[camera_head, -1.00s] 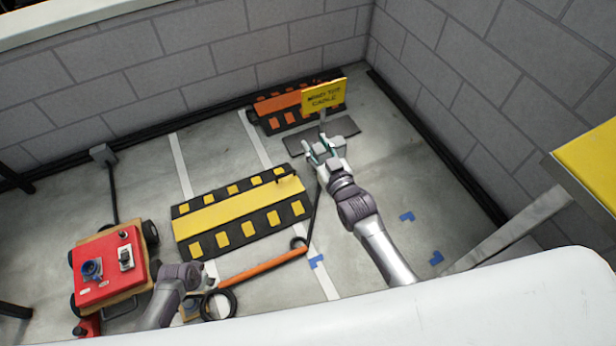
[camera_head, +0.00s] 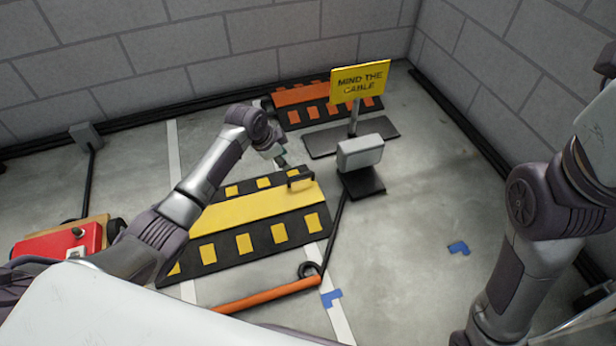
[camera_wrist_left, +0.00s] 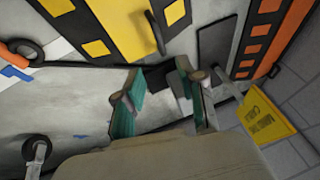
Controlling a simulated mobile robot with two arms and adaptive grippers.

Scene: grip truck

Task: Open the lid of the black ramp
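The black ramp (camera_head: 208,270) lies on the floor with yellow blocks along its sides. Its yellow lid (camera_head: 232,214) lies flat along the middle, with a dark handle (camera_head: 300,178) at the right end. In the left wrist view the lid (camera_wrist_left: 120,25) and handle (camera_wrist_left: 155,32) show at the top. My left gripper (camera_head: 279,158) is above the far side of the ramp, close to the handle and apart from it. In the left wrist view its two fingers (camera_wrist_left: 158,98) are spread, with nothing between them. My right arm stands at the right; its gripper is out of frame.
A grey box (camera_head: 360,152) on a black base (camera_head: 363,184) stands right of the ramp. A yellow sign (camera_head: 359,82) and an orange-and-black ramp (camera_head: 302,93) are behind. An orange bar (camera_head: 265,296) and black cable lie in front. A red cart (camera_head: 70,240) is left.

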